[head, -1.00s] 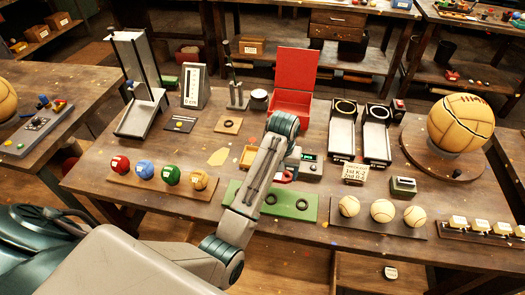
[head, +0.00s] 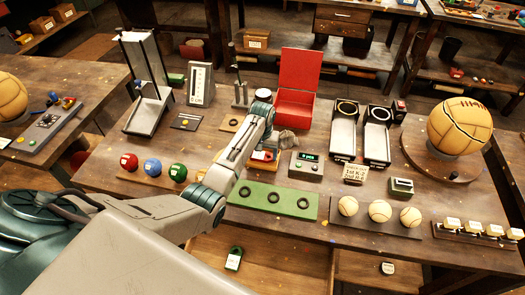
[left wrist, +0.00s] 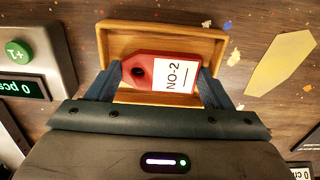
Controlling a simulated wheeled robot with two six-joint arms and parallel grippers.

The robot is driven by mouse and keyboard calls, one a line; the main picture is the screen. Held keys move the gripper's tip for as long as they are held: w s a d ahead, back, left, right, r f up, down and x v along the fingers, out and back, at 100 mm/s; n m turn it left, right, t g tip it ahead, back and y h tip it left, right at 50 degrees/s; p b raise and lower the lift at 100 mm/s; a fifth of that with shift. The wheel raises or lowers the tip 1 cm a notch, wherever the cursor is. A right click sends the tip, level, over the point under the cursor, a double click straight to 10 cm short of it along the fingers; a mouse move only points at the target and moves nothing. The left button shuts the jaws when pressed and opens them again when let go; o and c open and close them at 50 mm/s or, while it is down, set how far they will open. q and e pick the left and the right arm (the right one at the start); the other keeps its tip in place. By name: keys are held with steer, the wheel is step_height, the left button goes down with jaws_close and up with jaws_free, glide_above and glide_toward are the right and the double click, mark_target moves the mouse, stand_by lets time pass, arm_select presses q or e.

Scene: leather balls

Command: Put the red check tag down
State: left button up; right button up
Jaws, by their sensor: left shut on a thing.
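A red tag (left wrist: 145,70) with a hole and a white label reading NO-2 is held flat between the blue fingers of my left gripper (left wrist: 158,85) in the left wrist view. It is over a small wooden tray (left wrist: 165,29); whether it touches the tray floor I cannot tell. In the head view my left arm reaches across the table to the tray, and the forearm hides most of the gripper. My right gripper is not in view.
A counter box (head: 307,166) stands right of the tray, with an open red box (head: 297,104) behind. A green board with rings (head: 291,205) lies in front. Coloured balls (head: 152,167) are at left, pale balls (head: 380,211) at right.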

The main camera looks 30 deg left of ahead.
mark_target(263, 155)
arm_select(q)
steer(key=o, duration=0.7)
steer(key=shift+f, duration=0.15)
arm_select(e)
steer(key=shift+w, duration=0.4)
arm_select(q)
steer(key=shift+r+b, duration=1.7)
steer(key=shift+r, duration=4.45)
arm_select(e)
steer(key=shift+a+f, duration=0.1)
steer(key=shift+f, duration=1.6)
